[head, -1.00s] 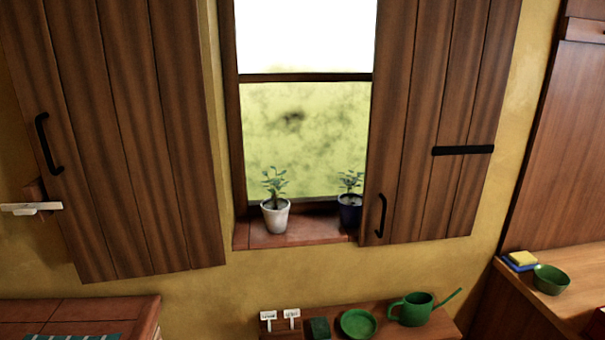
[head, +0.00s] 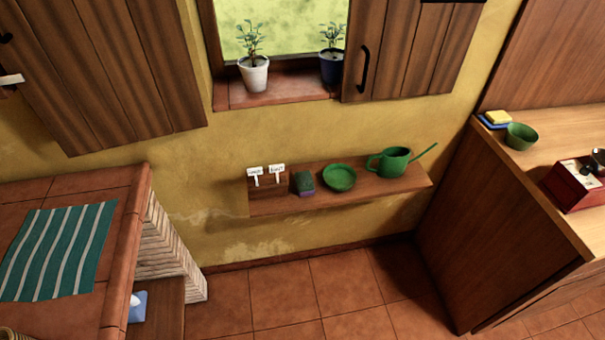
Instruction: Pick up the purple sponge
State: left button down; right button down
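A small sponge (head: 304,184) with a dark green top and a purple lower layer lies on the low wooden shelf (head: 270,207) under the window in the head view. It sits between the white plant labels (head: 266,172) on its left and a green saucer (head: 339,178) on its right. Neither of my grippers is in view.
A green watering can (head: 394,162) stands at the shelf's right end. A brick counter (head: 120,215) with a striped cloth (head: 58,250) is at left. A wooden counter at right bears a yellow and blue sponge (head: 497,118) and green bowl (head: 520,136). Tiled floor (head: 340,285) is clear.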

aim_at(304, 183)
jog(key=i+l+u, duration=0.45)
jog(key=l+u, duration=0.15)
jog(key=i+l+u, duration=0.15)
jog(key=l+u, duration=0.15)
